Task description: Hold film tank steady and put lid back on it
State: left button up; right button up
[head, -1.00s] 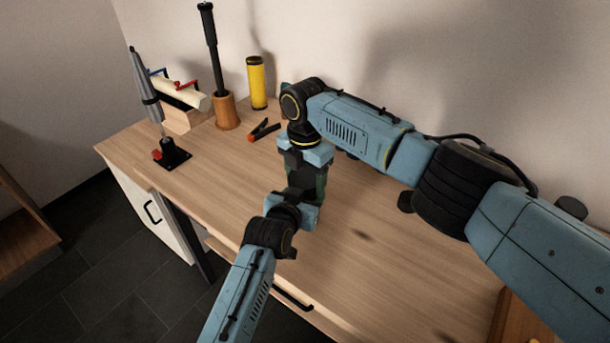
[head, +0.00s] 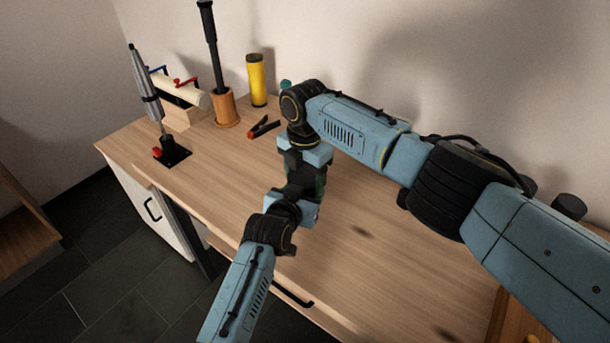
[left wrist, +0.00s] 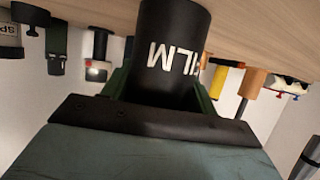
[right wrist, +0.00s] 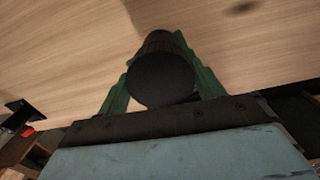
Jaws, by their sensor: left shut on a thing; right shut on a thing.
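The film tank (left wrist: 170,25) is a black cylinder with white FILM lettering. In the left wrist view it sits between the green fingers of my left gripper (left wrist: 168,88), which is shut on it. My right gripper (right wrist: 160,85) is shut on the dark round lid (right wrist: 160,80), seen end-on between its green fingers in the right wrist view. In the head view, my right gripper (head: 303,168) comes from above and my left gripper (head: 308,190) from the front, close together over the table. They hide most of tank and lid, so I cannot tell whether the lid is seated.
On the wooden table (head: 370,270), a yellow cylinder (head: 257,80), a black-handled tool in a wooden holder (head: 223,108), a clip-like tool (head: 264,127) and a grey tool on a black stand (head: 173,153) stand towards the back left.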

jog(key=shift+s+d+f, duration=0.1)
jog(key=shift+d+f, duration=0.05)
jog(key=shift+f, duration=0.35)
jog(key=shift+r, duration=0.1)
jog(key=shift+r, duration=0.25)
jog(key=shift+a+r, duration=0.25)
jog(key=shift+r, duration=0.15)
dwell(0.7)
jog(key=shift+s+f, duration=0.1)
jog(key=shift+f, duration=0.65)
jog(key=shift+d+f, duration=0.15)
jog(key=shift+d, duration=0.1)
dwell(0.4)
jog(key=shift+r, duration=0.35)
